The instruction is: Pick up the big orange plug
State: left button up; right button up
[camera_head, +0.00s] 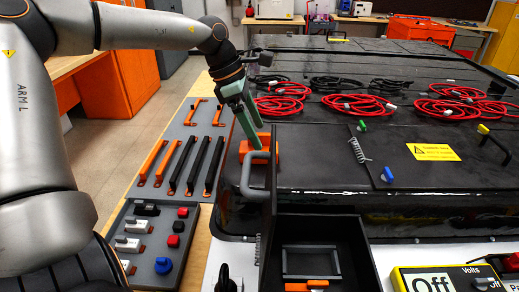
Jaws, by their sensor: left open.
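The big orange plug (270,146) sits at the left edge of the black pack, near its front corner. A grey loop handle (247,178) stands in front of it and partly overlaps it. My left gripper (254,128) comes in from the upper left, with its green fingers pointing down at the plug. It is open, and its fingertips overlap the plug in the picture. I cannot tell whether they touch it. My right gripper is not in view.
The black pack (320,175) carries coiled red cables (360,105) and black cables. A grey tool board (160,205) with orange and black bars lies to the left. A black open box (315,232) and a yellow meter (440,278) are in front.

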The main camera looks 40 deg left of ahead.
aim_at(264, 146)
pick_arm(q)
jog(key=shift+p+x, duration=0.6)
jog(key=shift+x, duration=2.2)
jog(key=shift+a, duration=0.1)
jog(key=shift+w, duration=0.1)
grip_shut()
